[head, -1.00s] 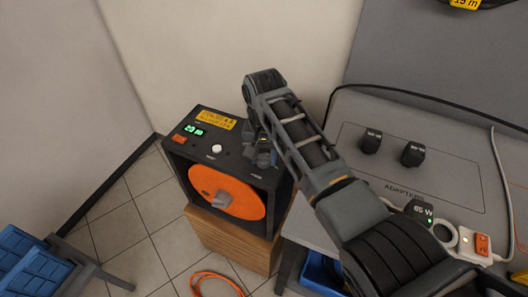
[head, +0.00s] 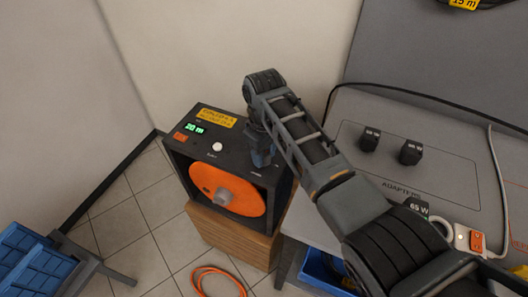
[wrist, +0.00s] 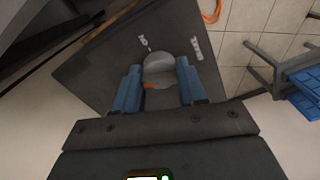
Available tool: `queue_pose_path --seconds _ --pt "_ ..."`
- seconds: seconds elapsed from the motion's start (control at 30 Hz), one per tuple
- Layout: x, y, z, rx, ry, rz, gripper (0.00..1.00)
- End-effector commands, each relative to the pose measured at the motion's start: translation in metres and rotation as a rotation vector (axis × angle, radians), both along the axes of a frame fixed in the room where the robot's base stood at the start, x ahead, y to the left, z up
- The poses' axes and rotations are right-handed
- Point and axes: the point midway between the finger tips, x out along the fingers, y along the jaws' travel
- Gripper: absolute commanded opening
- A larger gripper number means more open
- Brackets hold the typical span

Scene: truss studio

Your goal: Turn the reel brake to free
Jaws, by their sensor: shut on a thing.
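The black reel box (head: 205,150) stands with an orange reel (head: 215,180) in its open front, and its top panel faces up. The brake knob (wrist: 158,70) is a round grey knob with a small orange mark, on the box's dark top panel in the wrist view. My gripper (head: 262,157) is over the right part of that panel. Its blue fingers (wrist: 157,88) stand on both sides of the knob, shut on it. White labels lie beyond the knob, too blurred to read. In the head view my gripper hides the knob.
The box stands on a wooden cabinet (head: 235,237).

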Motion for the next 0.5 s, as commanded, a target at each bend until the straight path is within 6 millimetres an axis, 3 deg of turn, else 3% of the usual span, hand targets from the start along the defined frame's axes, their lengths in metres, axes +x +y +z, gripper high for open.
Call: queue_pose_path --seconds 0.5 --pt "0.0018 0.0005 0.002 0.002 -0.006 0.294 0.1"
